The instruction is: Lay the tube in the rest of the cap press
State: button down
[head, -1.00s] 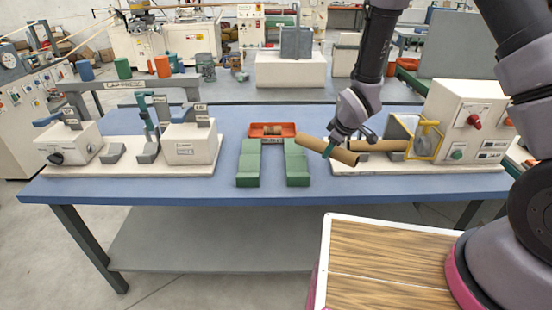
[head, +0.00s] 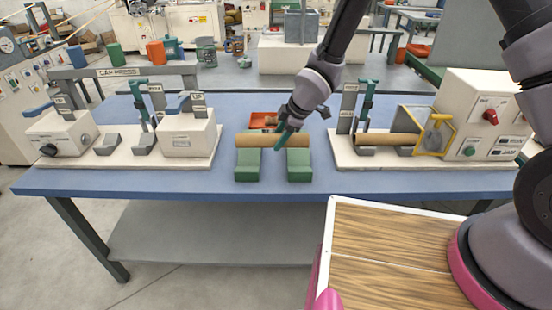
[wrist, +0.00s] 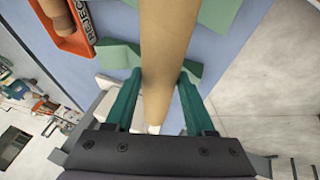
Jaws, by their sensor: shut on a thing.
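A brown cardboard tube (head: 254,141) is held level, crosswise over the pair of green blocks (head: 247,166). I cannot tell whether it touches them. My gripper (head: 284,148) is shut on the tube with its teal fingers. In the wrist view the tube (wrist: 165,45) runs between the fingers of my gripper (wrist: 158,85). The cap press (head: 122,72) stands at the table's left, left of my gripper. Its rest is a pair of grey cradles (head: 106,145) between two white housings, with nothing lying in them.
A second tube (head: 385,139) lies in grey cradles on the right machine (head: 480,110), by a yellow guard. A red reject tray (head: 260,123) sits behind the green blocks; it holds a small brown piece. The blue table (head: 330,182) is clear along its front.

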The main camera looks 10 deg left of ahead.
notch_tip(320, 180, down, 8)
jog(key=shift+r, duration=0.25)
jog(key=shift+f, duration=0.1)
jog(key=shift+c, duration=1.2)
grip_release()
jog(key=shift+d, duration=0.1)
